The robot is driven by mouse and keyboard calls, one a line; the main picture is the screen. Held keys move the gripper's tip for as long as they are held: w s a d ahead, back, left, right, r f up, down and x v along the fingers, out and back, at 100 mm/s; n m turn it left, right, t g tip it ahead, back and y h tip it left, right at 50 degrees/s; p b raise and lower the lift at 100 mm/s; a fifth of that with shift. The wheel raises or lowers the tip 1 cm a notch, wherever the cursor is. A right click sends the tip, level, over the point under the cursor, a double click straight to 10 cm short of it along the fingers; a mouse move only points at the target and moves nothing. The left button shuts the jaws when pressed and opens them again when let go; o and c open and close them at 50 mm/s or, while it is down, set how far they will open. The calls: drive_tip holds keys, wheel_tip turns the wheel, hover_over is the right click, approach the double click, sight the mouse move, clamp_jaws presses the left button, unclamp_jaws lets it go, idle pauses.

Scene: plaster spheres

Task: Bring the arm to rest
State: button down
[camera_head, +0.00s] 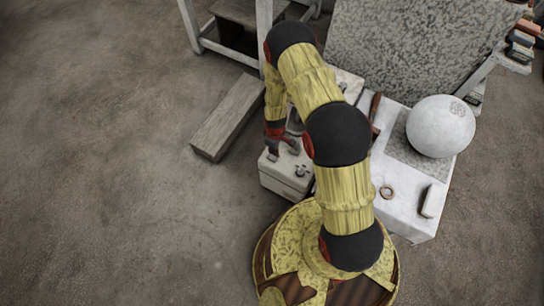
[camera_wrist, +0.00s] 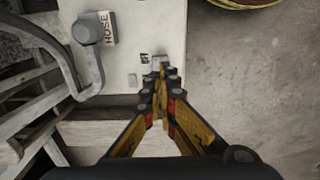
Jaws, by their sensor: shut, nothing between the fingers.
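My arm, yellow with black joints, rises from my round base and bends over at the top of its reach in the head view. My gripper (camera_head: 282,150) hangs down from it, above or close to a small white box (camera_head: 288,175) left of the table. In the wrist view, the yellow and black fingers of my gripper (camera_wrist: 161,76) are together and empty, pointing at a white surface (camera_wrist: 150,25). I cannot tell exactly how far the fingertips are from that surface.
A wooden beam (camera_head: 226,117) lies on the floor. A grey pipe (camera_wrist: 84,60) sits near a HOSE label (camera_wrist: 108,27). The left floor is clear.

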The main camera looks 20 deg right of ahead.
drive_tip(key=shift+r, duration=0.45)
idle(0.3)
drive_tip(key=s+r+m+g, duration=0.3)
drive_tip(key=s, duration=0.6)
drive_tip(key=s+r+m+t, duration=0.1)
drive_tip(key=s+r+t, duration=0.2)
drive_tip(key=r, duration=1.6)
drive_tip(key=s+r+m+t, duration=0.2)
drive_tip(key=s+r, duration=0.3)
drive_tip(key=r, duration=1.4)
drive_tip(key=s+r+m+t, duration=0.2)
drive_tip(key=s+r+t, duration=0.1)
drive_tip(key=r, duration=1.6)
drive_tip(key=shift+s+a+r+t, duration=0.25)
drive_tip(key=shift+s+a+t, duration=0.05)
drive_tip(key=shift+s+a, duration=0.15)
